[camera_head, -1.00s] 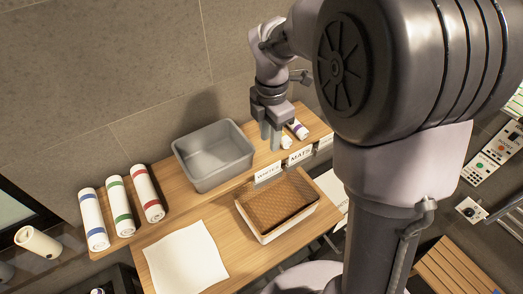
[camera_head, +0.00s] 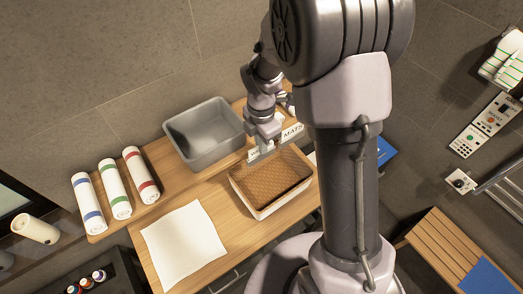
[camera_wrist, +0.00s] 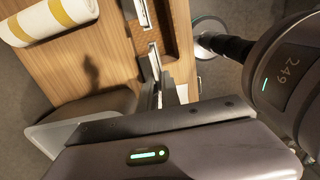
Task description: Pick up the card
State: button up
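Small white label cards stand along the front of the raised wooden shelf. The card lettered MATS (camera_head: 293,131) is just right of my gripper (camera_head: 267,146). The WHITES card is mostly hidden behind the fingers. In the wrist view, my gripper (camera_wrist: 160,88) points down with its two dark fingers apart. A white card (camera_wrist: 154,58) shows edge-on at the fingertips, in line with the gap between them. I cannot tell whether either finger touches it. Another card (camera_wrist: 143,13) stands farther along the row.
A grey bin (camera_head: 205,133) stands behind and left of my gripper. A brown-lined tray (camera_head: 235,186) is in front of the cards, close below. Rolled towels (camera_head: 114,188) lie to the left; a white cloth (camera_head: 184,243) lies flat on the lower counter.

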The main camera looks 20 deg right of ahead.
jog(key=shift+w, duration=0.1)
grip_shut()
jog(key=shift+r, duration=0.25)
jog(key=r, duration=0.3)
jog(key=shift+s+b, duration=0.2)
jog(key=shift+b, duration=0.1)
jog(key=s+d+r+b, duration=0.2)
jog(key=s+d, duration=0.1)
jog(key=s, duration=1.2)
jog(key=r+p, duration=0.3)
jog(key=w+r+p, duration=0.1)
jog(key=r+p, duration=0.1)
jog(key=shift+r, duration=0.2)
